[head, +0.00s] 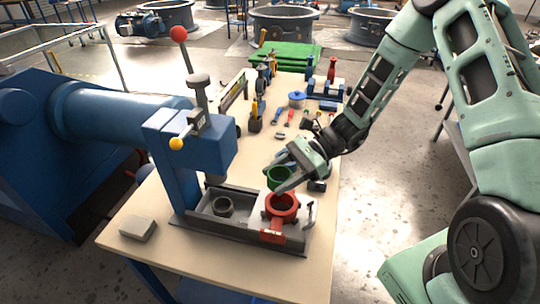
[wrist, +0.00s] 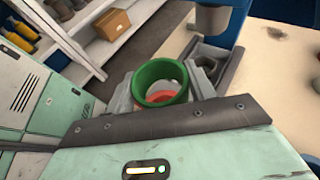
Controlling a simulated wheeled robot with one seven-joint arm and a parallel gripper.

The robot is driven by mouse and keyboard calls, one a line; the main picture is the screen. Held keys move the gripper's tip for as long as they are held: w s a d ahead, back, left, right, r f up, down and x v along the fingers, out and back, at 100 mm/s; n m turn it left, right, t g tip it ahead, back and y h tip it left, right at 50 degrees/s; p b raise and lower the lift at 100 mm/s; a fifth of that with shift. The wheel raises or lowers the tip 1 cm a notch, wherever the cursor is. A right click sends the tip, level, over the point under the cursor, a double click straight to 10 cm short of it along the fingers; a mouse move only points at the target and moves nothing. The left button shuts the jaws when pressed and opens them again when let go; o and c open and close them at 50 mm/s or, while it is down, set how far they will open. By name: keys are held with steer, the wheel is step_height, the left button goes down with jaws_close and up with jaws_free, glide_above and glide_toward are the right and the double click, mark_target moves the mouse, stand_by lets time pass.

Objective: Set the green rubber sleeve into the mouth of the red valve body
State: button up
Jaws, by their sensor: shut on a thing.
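The green rubber sleeve (head: 279,178) is a short open ring between the fingers of my gripper (head: 281,180), which is shut on it. In the wrist view the green sleeve (wrist: 160,83) shows its open bore, with a red part (wrist: 158,97) visible through and below it. The red valve body (head: 282,208) stands upright at the right end of the grey fixture, its round mouth facing up. In the head view the sleeve is above the valve mouth and slightly toward the back, apart from it. In the wrist view the sleeve hides most of the valve body.
A blue press (head: 190,140) with red-knobbed and yellow-knobbed levers stands close left. A grey block (head: 137,229) lies at the front left. Hand tools and small parts crowd the table behind.

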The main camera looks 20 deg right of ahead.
steer(key=shift+s+d+r, duration=0.15)
steer(key=shift+s+r, duration=0.15)
steer(key=shift+s, duration=0.25)
steer(key=shift+f+b, duration=2.25)
steer(key=shift+f, duration=0.65)
steer(key=shift+f, duration=0.75)
steer(key=o, duration=1.1)
steer(key=shift+c, duration=0.2)
steer(key=shift+r, duration=0.1)
step_height(320, 180, up, 7)
steer(key=p, duration=0.6)
